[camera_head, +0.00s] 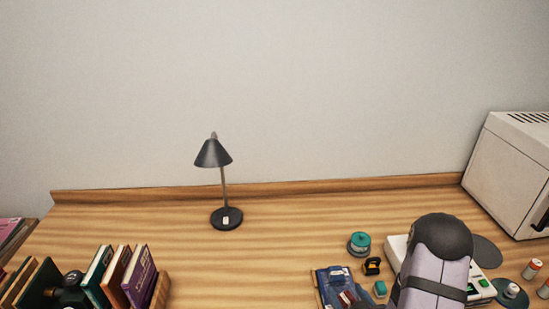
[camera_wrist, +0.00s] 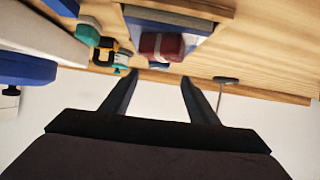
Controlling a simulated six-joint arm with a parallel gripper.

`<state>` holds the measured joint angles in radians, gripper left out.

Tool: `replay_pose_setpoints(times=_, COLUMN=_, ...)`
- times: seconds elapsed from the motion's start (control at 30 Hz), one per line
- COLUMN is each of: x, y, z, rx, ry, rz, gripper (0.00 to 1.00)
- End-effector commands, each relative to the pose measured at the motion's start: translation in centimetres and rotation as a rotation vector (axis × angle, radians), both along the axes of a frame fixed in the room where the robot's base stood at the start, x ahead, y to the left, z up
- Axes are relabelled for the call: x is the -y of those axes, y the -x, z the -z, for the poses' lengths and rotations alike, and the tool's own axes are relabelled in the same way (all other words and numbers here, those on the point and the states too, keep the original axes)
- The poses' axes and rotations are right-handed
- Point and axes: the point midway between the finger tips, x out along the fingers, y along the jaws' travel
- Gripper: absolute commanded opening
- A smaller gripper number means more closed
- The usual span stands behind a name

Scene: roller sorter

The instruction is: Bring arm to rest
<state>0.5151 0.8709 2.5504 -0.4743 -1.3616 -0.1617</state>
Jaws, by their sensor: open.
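My gripper (camera_wrist: 160,76) shows in the wrist view with its two dark fingers spread apart and nothing between them. That view is upside down, with the desk along the top and the pale wall below. In the head view my arm rises at the lower right, in front of a white device (camera_head: 397,247) with a green panel. The gripper's fingers do not show in the head view.
A teal round roller (camera_head: 359,243) and a yellow-black item (camera_head: 372,266) stand near the device. Batteries (camera_head: 532,268) and a white box (camera_head: 510,170) are at right. A black lamp (camera_head: 213,154) and books (camera_head: 139,277) are left. The desk's middle (camera_head: 270,260) is clear.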

Motion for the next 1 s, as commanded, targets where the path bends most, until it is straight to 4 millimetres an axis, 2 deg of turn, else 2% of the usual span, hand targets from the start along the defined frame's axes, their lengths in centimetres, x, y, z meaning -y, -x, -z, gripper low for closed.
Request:
replay_pose_setpoints(times=0.27, x=-1.0, y=-0.4, z=0.1, rx=-0.197, ry=0.056, rz=-0.026, gripper=0.55)
replay_pose_setpoints(times=0.57, x=-2.7, y=1.3, z=-1.2, rx=-0.443, ry=0.082, rz=-0.009, gripper=0.55)
replay_pose_setpoints(times=0.77, x=-5.2, y=4.5, z=-3.3, rx=-0.630, ry=0.060, rz=0.015, gripper=0.55)
replay_pose_setpoints(times=1.0, x=-9.6, y=10.4, z=-6.7, rx=-0.856, ry=-0.004, rz=0.017, gripper=0.55)
